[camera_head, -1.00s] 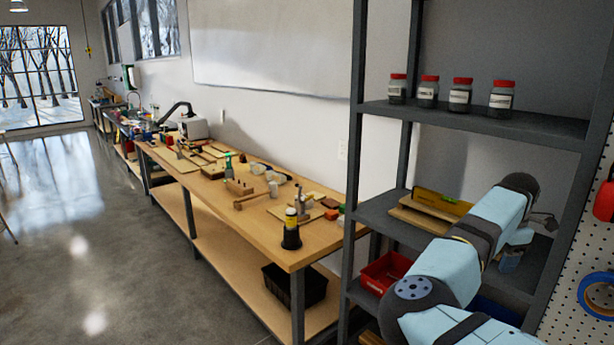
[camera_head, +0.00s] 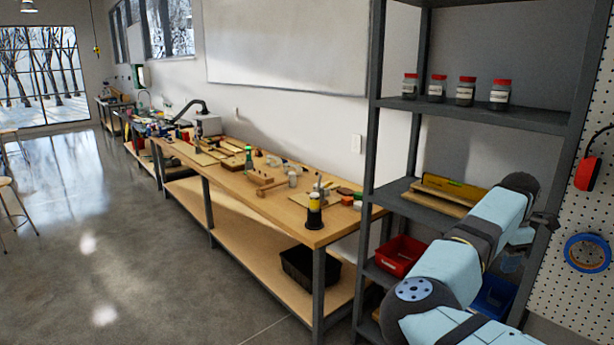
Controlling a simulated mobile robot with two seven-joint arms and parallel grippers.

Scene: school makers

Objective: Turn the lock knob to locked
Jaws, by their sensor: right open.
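No lock knob can be made out in the head view. My right arm reaches up from the lower right, in front of the grey shelf. Its gripper (camera_head: 545,220) shows only as a small dark shape beyond the wrist, beside the shelf's right post. It is open, with nothing visible in it. My left gripper is out of view.
A grey shelf unit (camera_head: 480,117) holds several red-lidded jars and a red bin (camera_head: 399,256). A pegboard (camera_head: 570,250) with red earmuffs (camera_head: 588,172) and blue tape (camera_head: 587,252) stands at right. A long cluttered workbench (camera_head: 330,229) runs along the wall.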

